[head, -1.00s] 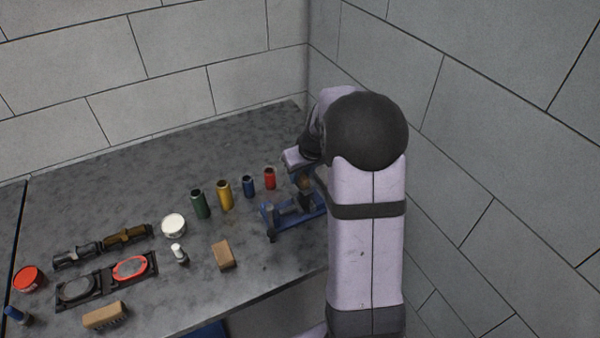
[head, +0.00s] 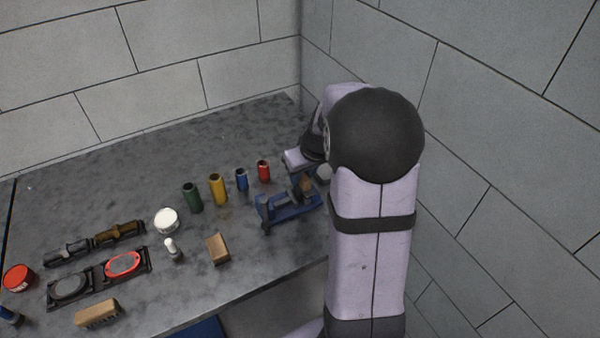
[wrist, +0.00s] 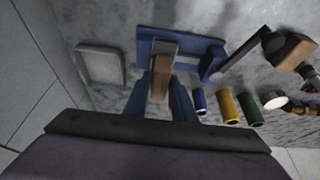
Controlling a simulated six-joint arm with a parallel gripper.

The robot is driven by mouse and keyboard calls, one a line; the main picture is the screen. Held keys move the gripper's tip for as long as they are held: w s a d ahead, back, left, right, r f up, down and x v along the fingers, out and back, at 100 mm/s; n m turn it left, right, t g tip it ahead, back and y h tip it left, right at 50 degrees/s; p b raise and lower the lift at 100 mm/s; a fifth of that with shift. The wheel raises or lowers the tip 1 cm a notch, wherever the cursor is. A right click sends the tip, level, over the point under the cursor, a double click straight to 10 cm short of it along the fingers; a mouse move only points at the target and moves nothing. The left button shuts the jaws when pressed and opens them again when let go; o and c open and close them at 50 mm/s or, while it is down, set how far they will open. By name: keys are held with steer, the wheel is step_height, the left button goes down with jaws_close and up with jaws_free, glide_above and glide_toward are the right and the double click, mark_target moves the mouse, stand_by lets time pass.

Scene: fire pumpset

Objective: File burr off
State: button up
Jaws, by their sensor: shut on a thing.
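A blue vise-like fixture (head: 285,208) stands near the right front of the bench, and its blue frame (wrist: 213,57) also shows in the wrist view. My gripper (wrist: 163,82) is over the fixture, its blue fingers on either side of a brown piece with a grey top (wrist: 160,78). It is shut on this piece. A brown bit (head: 306,184) shows above the fixture in the head view. I cannot tell whether the held piece is a file, nor whether it touches the fixture. No burr can be made out. My arm hides part of the fixture's right side.
Red (head: 263,170), blue (head: 242,180), yellow (head: 217,189) and green (head: 192,198) cylinders stand left of the fixture. A grey square piece (wrist: 101,66) lies near the wall.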

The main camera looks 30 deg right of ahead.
steer(key=shift+s, duration=0.7)
steer(key=shift+f+b, duration=0.1)
steer(key=shift+b, duration=0.3)
stand_by(1.0)
stand_by(0.8)
steer(key=shift+w+p, duration=1)
steer(key=shift+w, duration=2)
steer(key=shift+r, duration=0.2)
steer(key=shift+r+p, duration=2.2)
steer(key=shift+r, duration=0.75)
